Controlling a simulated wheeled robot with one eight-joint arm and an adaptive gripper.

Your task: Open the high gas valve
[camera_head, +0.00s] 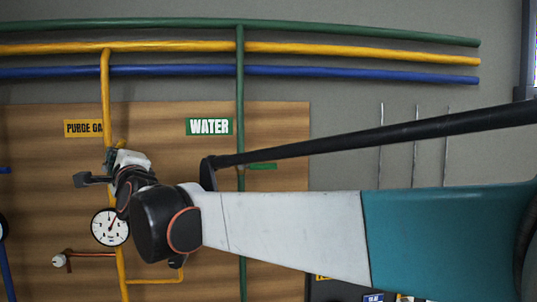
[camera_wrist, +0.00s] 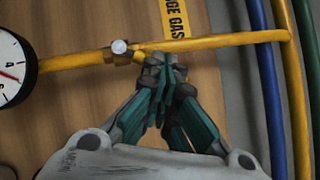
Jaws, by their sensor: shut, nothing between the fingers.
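In the wrist view the fitting is a yellow piece with a round grey bolt head (camera_wrist: 120,47) on the yellow pipe (camera_wrist: 225,40). My gripper (camera_wrist: 168,60) is shut and empty, its fingertips close beside the pipe, right of the bolt head. I cannot tell whether they touch it. The valve handle is partly hidden behind the fingers.
A round gauge (camera_head: 110,227) sits on the panel below my wrist; it also shows in the wrist view (camera_wrist: 12,72). A small valve with a white knob (camera_head: 58,260) is at lower left. A green water pipe (camera_head: 240,95) and a blue pipe (camera_head: 180,70) run nearby.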

